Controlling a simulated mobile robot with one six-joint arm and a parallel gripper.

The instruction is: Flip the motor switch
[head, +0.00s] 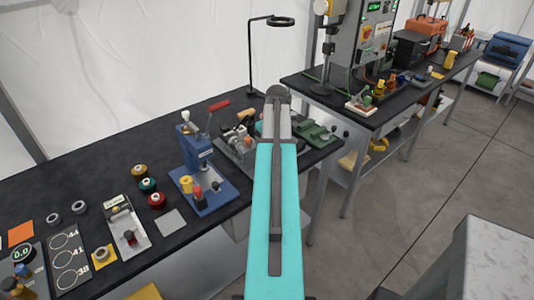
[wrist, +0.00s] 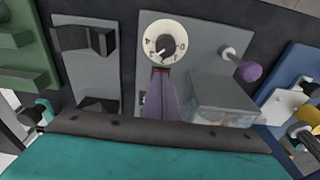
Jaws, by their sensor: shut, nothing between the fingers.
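The likely motor switch is a black knob on a round white dial (wrist: 164,42) with dark marks, on a grey plate (wrist: 205,60) in the wrist view. The knob sits near the dial's middle. My gripper (wrist: 160,72) is shut and empty, its narrow tip just below the dial's lower rim; I cannot tell whether it touches. In the head view my teal arm reaches over the bench and hides the gripper and the switch.
Beside the dial are a purple-balled lever (wrist: 251,72) and a clear box (wrist: 220,98). A blue press (head: 195,150) stands on the black bench (head: 90,165) left of my arm, with spools and small parts. Green blocks (head: 312,133) lie to its right.

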